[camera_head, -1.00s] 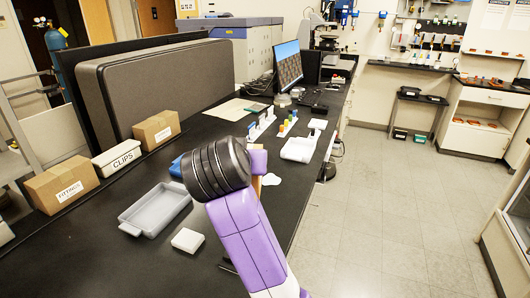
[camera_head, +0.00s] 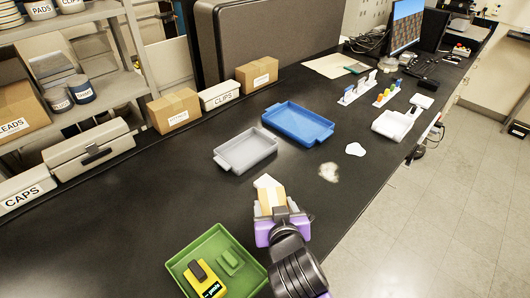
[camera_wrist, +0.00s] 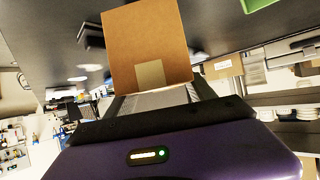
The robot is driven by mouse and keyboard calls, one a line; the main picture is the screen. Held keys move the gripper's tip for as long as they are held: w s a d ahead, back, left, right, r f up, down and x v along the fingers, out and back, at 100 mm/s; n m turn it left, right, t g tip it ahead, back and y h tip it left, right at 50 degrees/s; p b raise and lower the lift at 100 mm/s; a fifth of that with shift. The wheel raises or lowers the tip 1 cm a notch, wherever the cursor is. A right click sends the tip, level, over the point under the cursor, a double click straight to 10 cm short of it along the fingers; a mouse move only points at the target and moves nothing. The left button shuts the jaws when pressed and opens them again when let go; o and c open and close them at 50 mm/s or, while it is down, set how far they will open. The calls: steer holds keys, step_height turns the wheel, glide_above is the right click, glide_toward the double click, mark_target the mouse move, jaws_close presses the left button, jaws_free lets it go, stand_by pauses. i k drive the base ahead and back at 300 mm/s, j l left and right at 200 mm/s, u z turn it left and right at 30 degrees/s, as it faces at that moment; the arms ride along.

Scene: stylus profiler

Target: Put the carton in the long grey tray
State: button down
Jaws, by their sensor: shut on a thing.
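My gripper (camera_head: 273,212) is shut on a tan carton (camera_head: 271,198) near the front of the black bench. In the wrist view the carton (camera_wrist: 147,50) stands out beyond the fingers, with a paler patch of tape on its face. The grey tray (camera_head: 246,163) lies on the bench, up and left of the gripper, and appears empty. The carton is apart from that tray. Part of the carton is hidden by the gripper.
A blue tray (camera_head: 298,124) is beside the grey one. A green tray (camera_head: 181,263) holding a yellow meter (camera_head: 204,279) is at lower left. Cardboard boxes and a CLIPS bin (camera_head: 220,95) line the back.

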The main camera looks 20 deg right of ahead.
mark_target(246, 152)
steer(key=i+l, duration=0.15)
steer(key=l, duration=0.2)
steer(key=i+l, duration=0.15)
steer(key=l, duration=0.25)
steer(key=i+l, duration=0.1)
steer(key=l, duration=0.25)
steer(key=i+l+u, duration=0.1)
steer(key=l, duration=0.3)
steer(key=i, duration=0.05)
